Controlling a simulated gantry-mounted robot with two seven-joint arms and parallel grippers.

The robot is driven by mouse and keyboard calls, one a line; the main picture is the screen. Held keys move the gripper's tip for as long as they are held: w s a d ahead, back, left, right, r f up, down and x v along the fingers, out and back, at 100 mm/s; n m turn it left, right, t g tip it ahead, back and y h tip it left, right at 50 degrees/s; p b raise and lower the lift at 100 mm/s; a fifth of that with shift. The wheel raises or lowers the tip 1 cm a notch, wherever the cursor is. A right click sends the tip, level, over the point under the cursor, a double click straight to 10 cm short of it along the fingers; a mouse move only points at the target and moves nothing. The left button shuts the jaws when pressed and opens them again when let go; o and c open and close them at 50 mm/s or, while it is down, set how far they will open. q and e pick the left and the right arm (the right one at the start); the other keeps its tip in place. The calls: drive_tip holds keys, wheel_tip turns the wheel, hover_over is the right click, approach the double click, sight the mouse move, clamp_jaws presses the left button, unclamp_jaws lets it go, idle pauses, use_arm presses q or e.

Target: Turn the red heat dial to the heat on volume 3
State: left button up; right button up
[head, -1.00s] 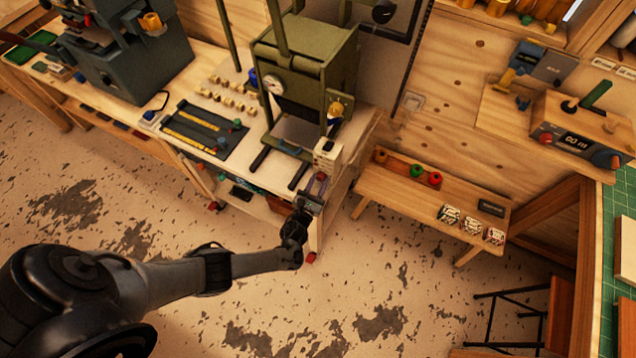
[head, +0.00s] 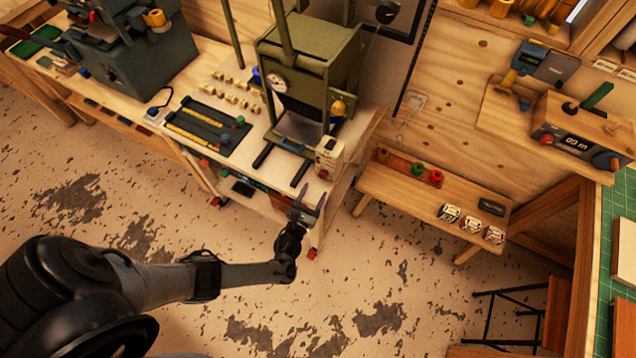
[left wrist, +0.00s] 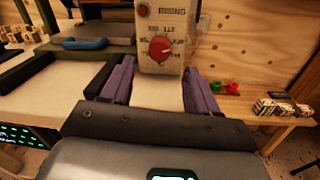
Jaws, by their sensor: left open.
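The red heat dial (left wrist: 162,48) is on the front of a pale control box (left wrist: 145,18) with dark printed marks around it. In the left wrist view its pointer and the marks are too blurred to read surely. In the head view the box (head: 328,150) stands at the press bench's front right corner, with the red dial (head: 323,174) low on it. My left gripper (head: 311,197) is open and empty just in front of the box. In the left wrist view its purple-grey fingers (left wrist: 158,78) spread on either side, below the dial and apart from it.
A green heat press (head: 308,62) stands behind the box on the bench. A low wooden bench (head: 400,195) with spools and small patterned blocks is to the right. The floor in front is clear.

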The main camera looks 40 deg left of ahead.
use_arm(q)
drive_tip(key=shift+p+v, duration=0.3)
drive_tip(key=shift+v, duration=2.3)
drive_tip(key=s+d+f+n+g, duration=0.2)
drive_tip(key=s+f+n+g, duration=0.25)
drive_tip(key=s+n, duration=0.4)
drive_tip(key=d+r+n+g+h, duration=0.2)
drive_tip(key=r+n+g+h, duration=0.1)
drive_tip(key=r+n, duration=0.45)
drive_tip(key=d+r+n+g+h, duration=0.2)
drive_tip(key=d+r+n, duration=0.1)
drive_tip(key=r+n, duration=0.5)
drive_tip(key=s+d+r+n+g, duration=0.1)
drive_tip(key=s+r+n+g, duration=0.3)
drive_tip(key=s+r+n, duration=0.35)
wheel_tip(320, 180, up, 15)
drive_tip(key=p, duration=1.4)
drive_tip(key=shift+w+d+n+h, duration=0.2)
drive_tip(key=shift+w+n+h, duration=0.05)
drive_tip(key=shift+n+h, duration=0.15)
